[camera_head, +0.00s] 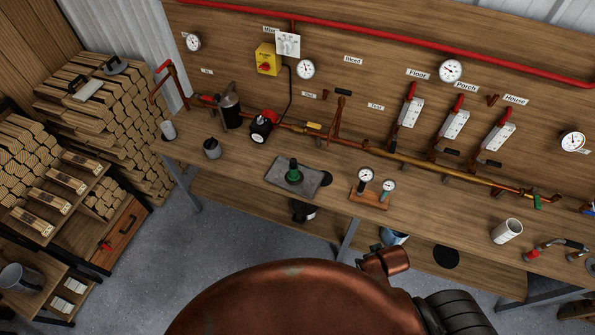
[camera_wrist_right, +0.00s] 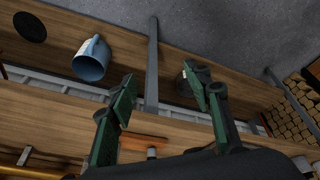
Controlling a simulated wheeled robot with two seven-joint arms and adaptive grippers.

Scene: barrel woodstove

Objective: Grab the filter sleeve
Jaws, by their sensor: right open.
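A pale grey, hollow cylinder that looks like the filter sleeve (camera_head: 507,231) stands slightly tilted in the picture on the right part of the workbench in the head view. It does not show in the right wrist view. My right gripper (camera_wrist_right: 160,85) shows in the right wrist view, with its two green-padded fingers apart and nothing between them. My left gripper is in neither view.
The workbench (camera_head: 440,192) also carries a gauge block (camera_head: 371,197), a dark tray (camera_head: 275,173) with a green-topped part, and red-ended fittings (camera_head: 533,254) right of the sleeve. Copper pipes run behind. A blue mug (camera_wrist_right: 91,60) sits on the lower shelf.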

